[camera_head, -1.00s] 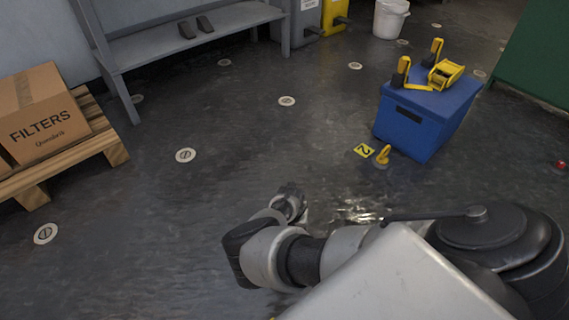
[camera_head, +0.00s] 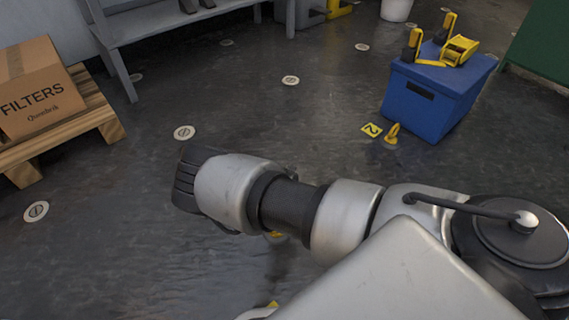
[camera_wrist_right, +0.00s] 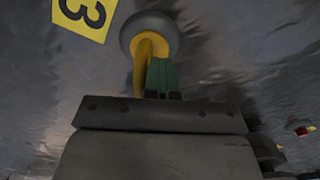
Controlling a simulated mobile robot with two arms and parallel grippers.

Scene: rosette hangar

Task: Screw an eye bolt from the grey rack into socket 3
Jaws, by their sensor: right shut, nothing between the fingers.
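In the right wrist view, a yellow eye bolt (camera_wrist_right: 145,50) stands over a round grey socket plate (camera_wrist_right: 137,23) beside a yellow tag marked 3 (camera_wrist_right: 85,14). The green fingertips of my right gripper (camera_wrist_right: 161,76) are shut with nothing between them. They sit close in front of the bolt and cover part of it; I cannot tell if they touch it. How deep the bolt sits is hidden. In the head view my right arm hides the gripper. My left gripper and the grey rack are not in view.
Another yellow eye bolt (camera_head: 391,134) stands by the tag marked 2 (camera_head: 371,130). A blue box (camera_head: 423,110) carrying yellow straps (camera_head: 457,50) is behind it. A FILTERS carton (camera_head: 40,88) lies on a wooden pallet (camera_head: 98,113) at left. Open floor with round sockets (camera_head: 184,132) lies between.

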